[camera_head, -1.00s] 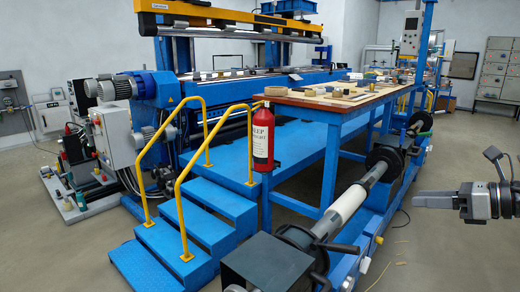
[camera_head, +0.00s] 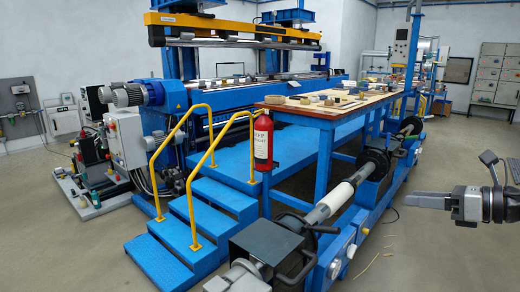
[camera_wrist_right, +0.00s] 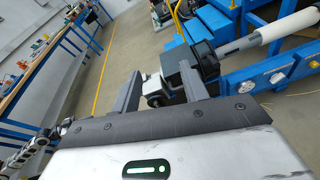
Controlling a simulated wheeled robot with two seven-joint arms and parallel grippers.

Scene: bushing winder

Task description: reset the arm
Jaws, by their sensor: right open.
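My right gripper (camera_head: 412,199) comes in from the right edge of the head view, level above the bare floor, to the right of the blue winder frame. Its fingers point left. In the right wrist view, the two fingers of my right gripper (camera_wrist_right: 162,85) stand apart with nothing between them. The dark box (camera_wrist_right: 182,78) of the winder shows beyond the fingers, apart from them. My left gripper is in neither view.
A red fire extinguisher (camera_head: 263,140) stands by the wooden-topped workbench (camera_head: 310,108). Blue steps (camera_head: 190,235) with yellow handrails (camera_head: 165,150) are at centre left. A white roller (camera_head: 337,195) lies on the low blue frame. Grey floor at the right is free.

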